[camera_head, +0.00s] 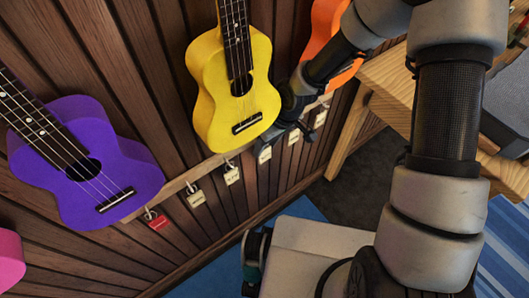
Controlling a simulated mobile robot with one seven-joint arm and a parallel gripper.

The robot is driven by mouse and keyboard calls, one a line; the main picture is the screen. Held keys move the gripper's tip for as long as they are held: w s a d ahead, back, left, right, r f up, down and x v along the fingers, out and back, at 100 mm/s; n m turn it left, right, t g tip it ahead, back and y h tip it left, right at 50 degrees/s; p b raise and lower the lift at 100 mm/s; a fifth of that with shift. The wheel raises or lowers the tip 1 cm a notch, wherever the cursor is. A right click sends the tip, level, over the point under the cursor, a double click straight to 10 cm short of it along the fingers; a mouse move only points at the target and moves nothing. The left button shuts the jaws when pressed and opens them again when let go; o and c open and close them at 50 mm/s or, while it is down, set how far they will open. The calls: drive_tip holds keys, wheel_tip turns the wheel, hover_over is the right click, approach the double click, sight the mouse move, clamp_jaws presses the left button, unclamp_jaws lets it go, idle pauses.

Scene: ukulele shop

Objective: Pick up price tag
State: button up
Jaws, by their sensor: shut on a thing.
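Several small price tags hang in a row from a wooden rail on the panelled wall. One is red (157,222), and cream tags (196,197) and (232,175) hang to its right. My gripper (286,128) is at the rail, just right of the yellow ukulele's lower end, and is shut on a cream price tag (264,154). The tag hangs at the fingertips, which are small and partly dark against the wall. Further cream tags (293,137) and (320,118) hang close by on the right.
A purple ukulele (115,170), a yellow ukulele (215,95) and a partly hidden orange ukulele (326,22) hang on the wall. A pink one (10,260) shows at the left edge. A wooden table (388,80) stands at the right. Blue rug (210,270) lies below.

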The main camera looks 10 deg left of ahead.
drive_tip(key=shift+r, duration=0.15)
drive_tip(key=shift+r, duration=0.3)
drive_tip(key=s+d+p, duration=0.4)
drive_tip(key=s+d, duration=0.7)
drive_tip(key=d, duration=0.2)
drive_tip(key=shift+s+d+r, duration=0.3)
drive_tip(key=shift+s+d, duration=0.05)
drive_tip(key=shift+d, duration=0.05)
